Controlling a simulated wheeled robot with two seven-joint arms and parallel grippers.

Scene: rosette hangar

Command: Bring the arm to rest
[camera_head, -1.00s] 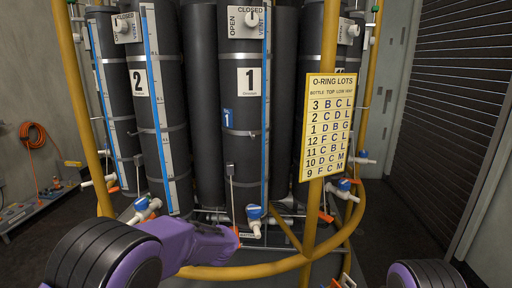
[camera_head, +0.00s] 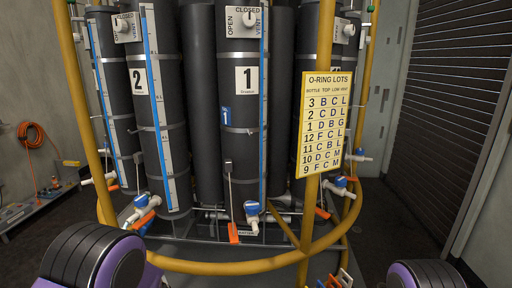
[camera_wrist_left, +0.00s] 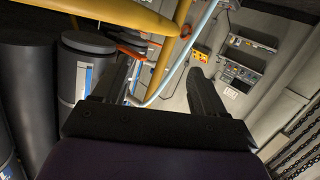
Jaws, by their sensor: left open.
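My left arm (camera_head: 95,262) shows at the lower left of the head view as a black-ribbed, purple-sided link. Its gripper is outside the head view. In the left wrist view my left gripper (camera_wrist_left: 163,72) has its two dark fingers spread apart, with nothing between them. Beyond the fingers are a yellow rail, a pale blue hose and a grey wall. Part of my right arm (camera_head: 428,274) shows at the lower right of the head view. My right gripper is not in view.
Black bottles numbered 1 (camera_head: 238,110) and 2 (camera_head: 160,110) stand inside a yellow rail frame (camera_head: 230,265). A yellow O-ring lots sign (camera_head: 326,125) hangs on it. Blue-handled valves (camera_head: 252,209) sit low down. A shutter (camera_head: 455,110) is at right; dark floor lies before it.

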